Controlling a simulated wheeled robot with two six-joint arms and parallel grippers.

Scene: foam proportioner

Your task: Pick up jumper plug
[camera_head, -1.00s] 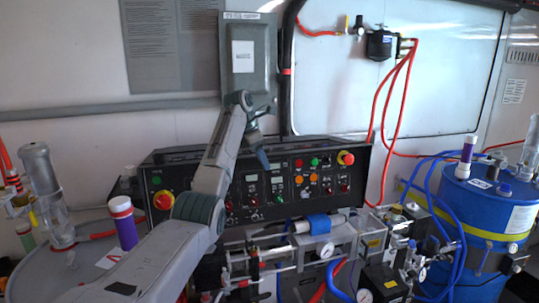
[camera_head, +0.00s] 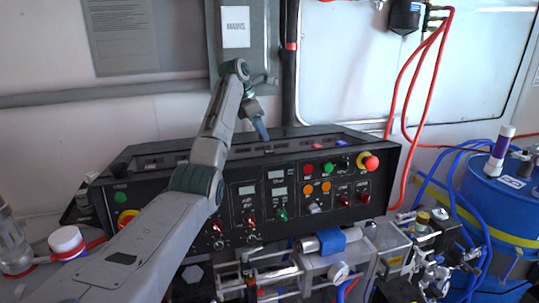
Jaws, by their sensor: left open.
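My left arm reaches across the black control panel (camera_head: 240,190) in the head view. Its left gripper (camera_head: 262,133) is open, seen from the side, with a finger pointing down over the panel's top recess. Small coloured pieces lie along that recess: a red one (camera_head: 315,146) and a blue one (camera_head: 342,143), both right of the gripper. I cannot tell which piece, if any, is the jumper plug. Part of the recess is hidden behind my arm and gripper. I see nothing held. My right gripper is not in view.
Knobs and buttons cover the panel front, with a red stop knob (camera_head: 371,163) at right. Red hoses (camera_head: 402,110) hang behind it. A blue drum (camera_head: 500,195) stands at right, and a white-capped container (camera_head: 66,241) at lower left. A grey box (camera_head: 237,60) is on the wall behind.

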